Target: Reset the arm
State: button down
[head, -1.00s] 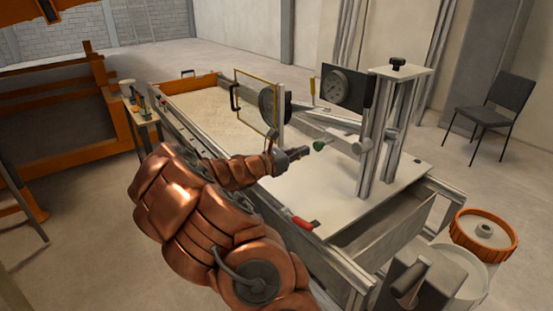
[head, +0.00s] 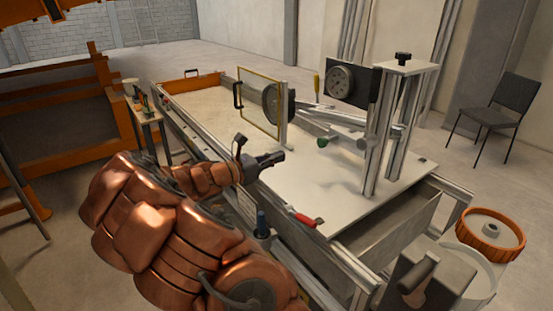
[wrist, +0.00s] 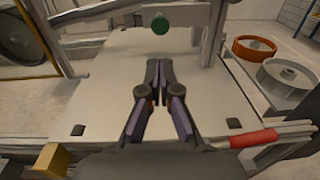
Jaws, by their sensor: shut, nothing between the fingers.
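My gripper (head: 279,157) is at the end of my copper-coloured arm, held over the near left edge of the sandbed's white board (head: 330,195). In the wrist view my gripper (wrist: 159,66) points toward the board with its fingertips together and nothing between them. A small green knob (head: 323,142) is to the right of my gripper, apart from it. It also shows beyond the fingertips in the wrist view (wrist: 160,26). A red-handled clamp (head: 301,217) lies at the board's near edge, to the right of and below my gripper.
The sandbed (head: 212,105) stretches away to the back left. A yellow frame (head: 259,103) and a black dial plate (head: 348,84) stand above it. A metal post stand (head: 392,125) rises on the right. An orange-rimmed wheel (head: 490,232) is at far right. A chair (head: 499,118) stands behind.

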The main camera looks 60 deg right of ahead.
dwell(0.6)
jog(key=s+a+f+m+y, duration=0.1)
jog(key=s+a+m+y, duration=0.5)
jog(key=s+a+m, duration=0.55)
jog(key=s+a+f+t+y, duration=0.1)
jog(key=s+a+f+y, duration=0.1)
jog(key=a, duration=0.9)
jog(key=s+a+f+m+t+y, duration=0.1)
jog(key=a+y, duration=0.4)
jog(key=a, duration=0.5)
jog(key=s+a+f+m+t+y, duration=0.1)
jog(key=s+a+f+t+y, duration=0.2)
jog(key=a, duration=0.8)
jog(key=shift+a+f, duration=0.3)
jog(key=shift+f, duration=0.1)
